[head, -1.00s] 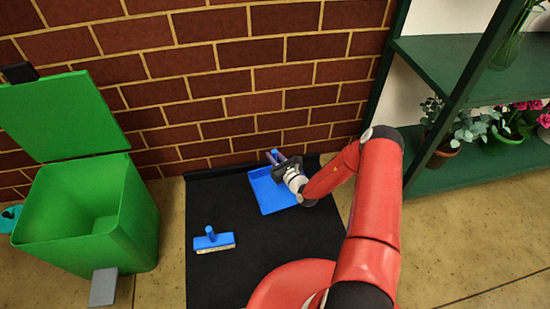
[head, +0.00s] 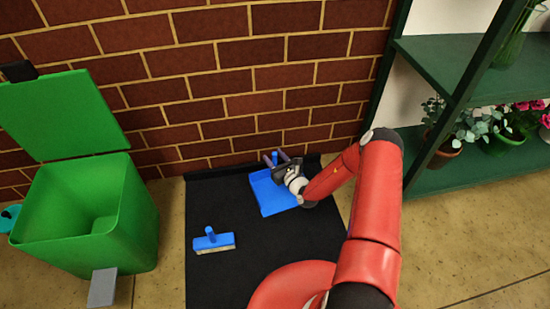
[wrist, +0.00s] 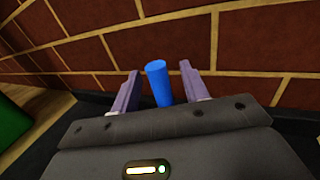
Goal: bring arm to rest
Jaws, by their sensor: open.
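My gripper (head: 276,160) is at the end of my red arm, over the blue dustpan (head: 270,196) on the black mat (head: 240,278). In the wrist view, my gripper (wrist: 160,82) is open, with its two purple fingers apart. The dustpan's blue upright handle (wrist: 159,82) shows between the fingers, with a gap on both sides. My gripper hides part of the dustpan in the head view.
A blue hand brush (head: 214,241) lies on the mat. A green bin (head: 90,225) with its lid up stands at the left. A brick wall (head: 220,80) rises behind the mat. A green shelf (head: 470,165) with potted plants stands at the right.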

